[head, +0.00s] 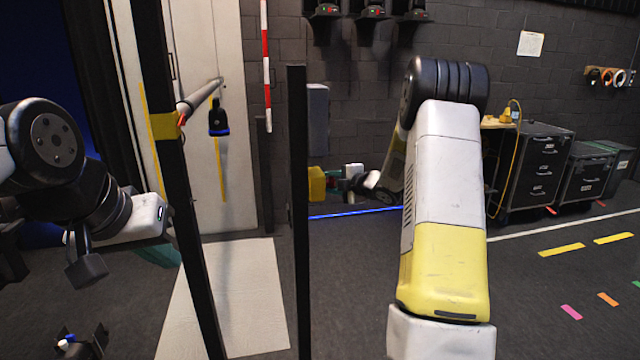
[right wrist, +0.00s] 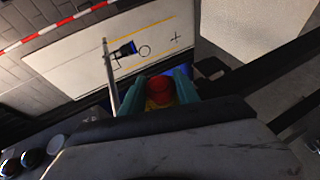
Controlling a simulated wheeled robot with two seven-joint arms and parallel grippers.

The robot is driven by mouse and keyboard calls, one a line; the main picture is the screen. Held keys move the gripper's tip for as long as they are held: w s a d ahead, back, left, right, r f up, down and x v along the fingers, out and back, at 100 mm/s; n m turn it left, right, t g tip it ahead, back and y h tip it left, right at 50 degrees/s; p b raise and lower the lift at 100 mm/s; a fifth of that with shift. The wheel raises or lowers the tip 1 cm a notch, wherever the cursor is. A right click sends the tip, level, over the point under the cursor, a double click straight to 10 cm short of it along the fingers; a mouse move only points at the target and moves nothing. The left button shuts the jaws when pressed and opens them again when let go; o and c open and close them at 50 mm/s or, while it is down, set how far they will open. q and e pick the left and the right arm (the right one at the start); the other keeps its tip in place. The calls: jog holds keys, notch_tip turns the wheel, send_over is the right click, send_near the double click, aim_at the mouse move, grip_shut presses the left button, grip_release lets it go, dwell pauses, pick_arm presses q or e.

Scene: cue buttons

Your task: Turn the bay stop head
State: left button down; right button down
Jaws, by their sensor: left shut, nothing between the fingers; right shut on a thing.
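The bay stop is a yellow box (head: 317,185) on the dark upright post in the head view. Its red head (right wrist: 161,90) shows in the right wrist view, with a bit of yellow behind it. My right gripper (head: 333,181) reaches the box from the right. In the right wrist view its teal fingers (right wrist: 162,88) stand on both sides of the red head, shut on it. From the head view the red head is hidden. My left gripper (head: 165,254) is shut and empty at the left, well away from the bay stop, partly behind its own wrist.
The dark post (head: 298,260) carries the box. A second dark post (head: 190,240) with a yellow band stands left of it, near my left arm. A pale door (head: 205,130) is behind.

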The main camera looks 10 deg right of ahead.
jog(key=g, duration=0.2)
jog(key=shift+m+g+h, duration=0.4)
jog(key=shift+m+g, duration=0.3)
jog(key=shift+g, duration=1.1)
jog(key=shift+h, duration=0.3)
